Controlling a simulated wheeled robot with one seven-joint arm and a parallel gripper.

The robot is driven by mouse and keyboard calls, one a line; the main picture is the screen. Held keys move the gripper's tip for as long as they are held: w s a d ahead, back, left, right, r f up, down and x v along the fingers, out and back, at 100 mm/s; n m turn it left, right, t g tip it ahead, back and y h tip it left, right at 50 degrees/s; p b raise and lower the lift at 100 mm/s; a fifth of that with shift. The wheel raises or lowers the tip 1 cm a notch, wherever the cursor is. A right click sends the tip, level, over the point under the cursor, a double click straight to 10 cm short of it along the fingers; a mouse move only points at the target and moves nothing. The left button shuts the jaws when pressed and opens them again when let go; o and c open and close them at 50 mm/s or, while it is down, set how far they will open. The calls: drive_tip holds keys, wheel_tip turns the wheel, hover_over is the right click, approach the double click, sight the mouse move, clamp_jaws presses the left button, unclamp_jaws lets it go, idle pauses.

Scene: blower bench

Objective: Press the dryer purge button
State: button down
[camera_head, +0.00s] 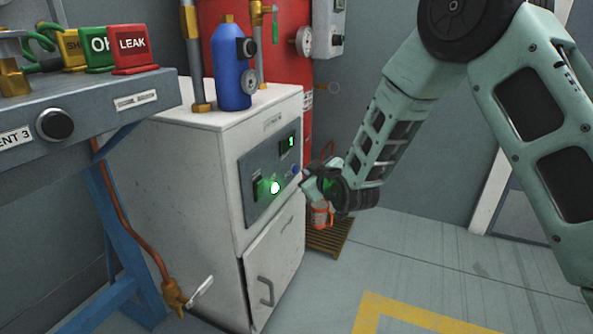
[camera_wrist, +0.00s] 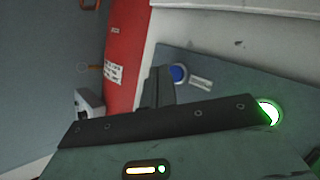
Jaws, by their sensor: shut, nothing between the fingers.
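The dryer is a white cabinet (camera_head: 190,150) with a grey-blue control panel (camera_head: 256,205) on its front. The panel carries a small blue button (camera_head: 295,169) at its right side and a glowing green round light or button (camera_head: 275,188) lower left of it. In the wrist view the blue button (camera_wrist: 178,73) sits beside a small pale label (camera_wrist: 201,83), too small to read. The green light (camera_wrist: 269,113) shows at the right. My gripper (camera_head: 310,184) is shut and empty in front of the panel's right side. Its dark fingers (camera_wrist: 161,86) appear close to the blue button; contact cannot be told.
A blue canister (camera_head: 230,70) and pipes stand on top of the dryer. A red tank (camera_head: 285,60) rises behind it. A grey bench (camera_head: 85,115) with SH, OK and LEAK blocks is at left. Open floor (camera_head: 430,260) lies to the right.

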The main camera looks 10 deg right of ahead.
drive_tip(key=s+d, duration=0.1)
drive_tip(key=d, duration=0.1)
drive_tip(key=s+d, duration=0.2)
idle(0.5)
idle(0.5)
